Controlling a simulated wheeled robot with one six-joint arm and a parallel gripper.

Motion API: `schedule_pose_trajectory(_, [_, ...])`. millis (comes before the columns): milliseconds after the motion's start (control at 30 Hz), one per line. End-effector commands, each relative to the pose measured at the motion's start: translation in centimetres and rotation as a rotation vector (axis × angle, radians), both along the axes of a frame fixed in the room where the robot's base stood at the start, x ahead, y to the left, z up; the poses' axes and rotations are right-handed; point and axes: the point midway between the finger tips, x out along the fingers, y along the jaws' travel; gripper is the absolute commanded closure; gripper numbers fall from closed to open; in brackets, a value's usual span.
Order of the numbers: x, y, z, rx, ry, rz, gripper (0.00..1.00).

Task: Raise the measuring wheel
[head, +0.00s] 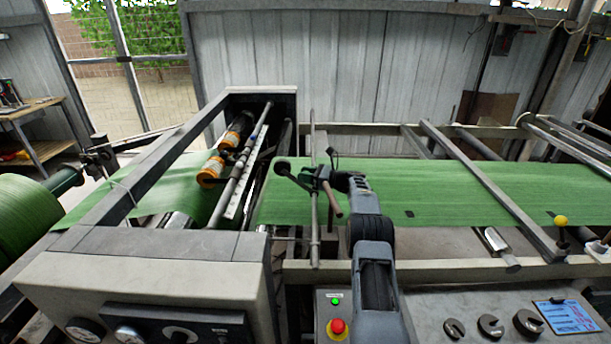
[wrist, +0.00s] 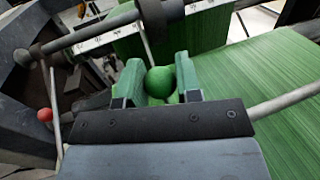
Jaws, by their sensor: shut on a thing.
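A small dark wheel (head: 282,168), which looks like the measuring wheel, sits at the end of a short arm over the green web (head: 455,190) in the head view. I cannot tell whether it touches the web. My gripper (head: 328,178) is beside the upright post (head: 314,215) that carries this arm. In the wrist view my gripper (wrist: 160,85) is shut on a green ball knob (wrist: 160,82), with one finger on each side. A thin rod runs up from the knob toward a dark collar on a grey bar (wrist: 100,32). The wheel cannot be made out in the wrist view.
A steel frame (head: 262,95) with orange-ended rollers (head: 211,168) stands left of my gripper. A cross rail (head: 490,190) spans the web at right. A control panel with a red button (head: 338,327) lies in front. A red ball (wrist: 45,114) on a rod is at left.

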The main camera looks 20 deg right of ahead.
Motion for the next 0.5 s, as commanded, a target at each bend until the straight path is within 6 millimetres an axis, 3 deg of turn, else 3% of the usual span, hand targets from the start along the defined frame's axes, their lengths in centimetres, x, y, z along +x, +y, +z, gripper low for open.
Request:
schedule_pose_trajectory(233, [-0.02,0.01,-0.02,0.000,0.000,0.001,0.99])
schedule_pose_trajectory(500, [-0.19,-0.48,-0.11,-0.001,-0.001,0.000,1.00])
